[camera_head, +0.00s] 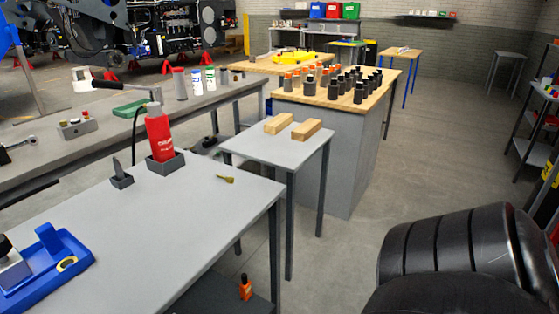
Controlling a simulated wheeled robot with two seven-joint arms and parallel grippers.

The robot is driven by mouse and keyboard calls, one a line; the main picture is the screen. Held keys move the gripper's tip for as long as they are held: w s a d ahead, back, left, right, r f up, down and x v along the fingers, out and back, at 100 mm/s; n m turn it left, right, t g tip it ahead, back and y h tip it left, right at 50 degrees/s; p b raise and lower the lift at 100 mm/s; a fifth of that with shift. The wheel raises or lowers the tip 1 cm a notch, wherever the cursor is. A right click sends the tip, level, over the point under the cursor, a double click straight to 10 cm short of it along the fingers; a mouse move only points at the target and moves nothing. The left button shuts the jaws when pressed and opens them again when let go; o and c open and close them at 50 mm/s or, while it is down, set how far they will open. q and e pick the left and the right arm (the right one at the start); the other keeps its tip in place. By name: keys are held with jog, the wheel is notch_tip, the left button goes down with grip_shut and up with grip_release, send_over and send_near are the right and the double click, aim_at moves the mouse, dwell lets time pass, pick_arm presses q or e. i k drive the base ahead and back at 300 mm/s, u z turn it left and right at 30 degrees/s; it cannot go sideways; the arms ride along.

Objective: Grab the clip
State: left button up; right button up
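A small yellow-brown piece (225,179), which looks like the clip, lies on the grey table (190,220) near its far right corner. It is too small to make out its exact shape. It lies apart from the red bottle (159,135), which stands upright in a dark grey holder (166,165) to its left. Neither of my grippers is in view.
A blue tray (48,265) sits at the table's left front, and a small dark holder (122,179) stands behind. A lower table (280,151) bears two wooden blocks (279,123).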

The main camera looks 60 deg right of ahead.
aim_at(229, 180)
jog(key=z, duration=2.9)
jog(key=i, duration=2.35)
jog(key=u, duration=4.05)
